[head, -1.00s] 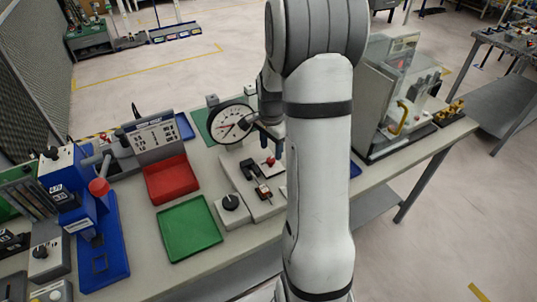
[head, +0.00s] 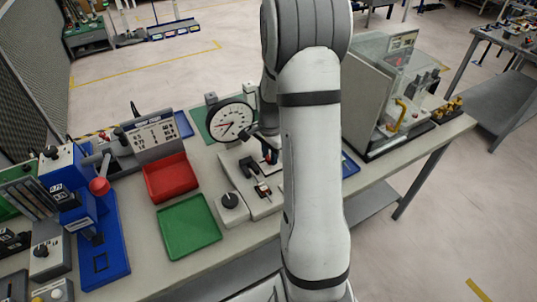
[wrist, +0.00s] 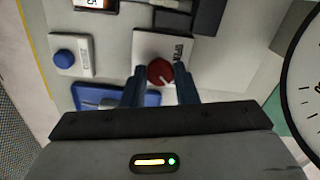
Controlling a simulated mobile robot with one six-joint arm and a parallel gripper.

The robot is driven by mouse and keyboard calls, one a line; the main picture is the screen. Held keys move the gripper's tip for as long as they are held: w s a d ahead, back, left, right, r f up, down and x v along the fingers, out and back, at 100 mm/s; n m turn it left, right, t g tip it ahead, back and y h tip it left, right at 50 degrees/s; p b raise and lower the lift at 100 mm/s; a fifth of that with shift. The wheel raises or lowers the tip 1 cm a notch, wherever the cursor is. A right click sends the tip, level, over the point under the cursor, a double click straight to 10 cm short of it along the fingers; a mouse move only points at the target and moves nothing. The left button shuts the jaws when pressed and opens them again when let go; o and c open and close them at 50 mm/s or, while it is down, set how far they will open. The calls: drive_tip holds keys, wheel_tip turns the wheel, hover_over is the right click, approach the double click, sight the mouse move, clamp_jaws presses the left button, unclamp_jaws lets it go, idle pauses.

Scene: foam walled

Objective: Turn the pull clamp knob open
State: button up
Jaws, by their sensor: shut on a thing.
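The red knob (wrist: 160,72) sits on a white plate marked OPEN (wrist: 172,45) in the wrist view. A pale pointer mark shows on the knob's lower right. My gripper (wrist: 160,84) has its two blue fingers on either side of the knob, shut on it. In the head view my gripper (head: 269,154) is down at the light fixture base (head: 264,207), behind my arm. Only a bit of red shows there between the fingers. A black clamp part (head: 250,171) stands just in front of it.
A round dial gauge (head: 231,122) stands close behind and left of my gripper. A box with a black knob (head: 230,200), a green tray (head: 190,227) and a red bin (head: 170,178) lie to the left. A clear-sided machine (head: 385,100) stands right.

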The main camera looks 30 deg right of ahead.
drive_tip(key=c, duration=0.3)
drive_tip(key=shift+n, duration=0.3)
drive_tip(key=n+b, duration=0.2)
drive_tip(key=n, duration=0.1)
drive_tip(key=shift+f, duration=0.1)
drive_tip(key=n+b, duration=0.2)
drive_tip(key=n, duration=0.3)
drive_tip(key=n+b, duration=0.1)
drive_tip(key=n, duration=0.3)
drive_tip(key=shift+n, duration=0.3)
drive_tip(key=n, duration=0.2)
drive_tip(key=n+b, duration=0.1)
drive_tip(key=n, duration=0.1)
drive_tip(key=shift+w+r+n, duration=0.1)
drive_tip(key=shift+r+n, duration=0.1)
drive_tip(key=shift+n, duration=0.1)
